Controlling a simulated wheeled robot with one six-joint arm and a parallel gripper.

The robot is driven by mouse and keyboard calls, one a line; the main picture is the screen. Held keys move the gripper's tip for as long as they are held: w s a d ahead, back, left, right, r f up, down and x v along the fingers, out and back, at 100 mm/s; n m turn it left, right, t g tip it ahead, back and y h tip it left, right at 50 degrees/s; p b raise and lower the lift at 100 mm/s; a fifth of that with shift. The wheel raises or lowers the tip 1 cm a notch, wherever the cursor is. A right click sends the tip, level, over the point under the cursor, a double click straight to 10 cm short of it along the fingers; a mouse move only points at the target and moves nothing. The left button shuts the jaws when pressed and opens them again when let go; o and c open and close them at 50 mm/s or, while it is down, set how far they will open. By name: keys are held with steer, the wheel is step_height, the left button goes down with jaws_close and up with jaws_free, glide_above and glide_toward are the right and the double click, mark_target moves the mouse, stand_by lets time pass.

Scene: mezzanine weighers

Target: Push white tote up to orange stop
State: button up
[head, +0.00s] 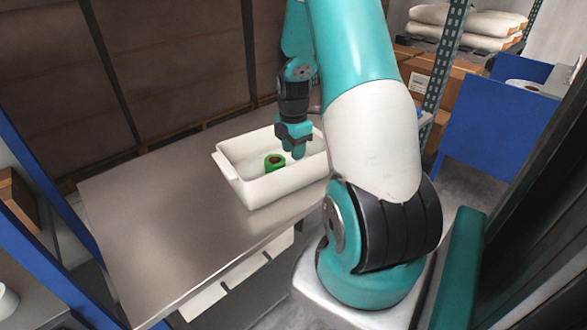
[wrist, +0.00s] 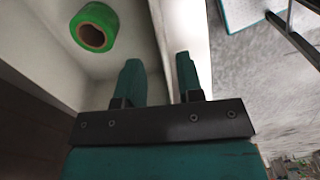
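The white tote (head: 250,196) stands on a metal table, with a green tape roll (head: 274,162) inside it. My gripper (head: 297,150) is at the tote's right end, pointing down. In the wrist view my gripper (wrist: 158,75) has its two fingers apart, with a pale tote wall (wrist: 162,25) running between or just beyond them. I cannot tell whether they touch it. The green tape roll (wrist: 94,27) lies on the tote floor to the left of the fingers. I see no orange stop; my arm hides part of the table's right side.
The metal table (head: 150,225) is bare to the left of the tote. Brown panels (head: 180,70) stand behind it, and a blue post (head: 45,180) is at its left.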

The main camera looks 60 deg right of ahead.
step_height(320, 180, down, 8)
steer(key=shift+r, duration=0.15)
stand_by(0.3)
jaws_close()
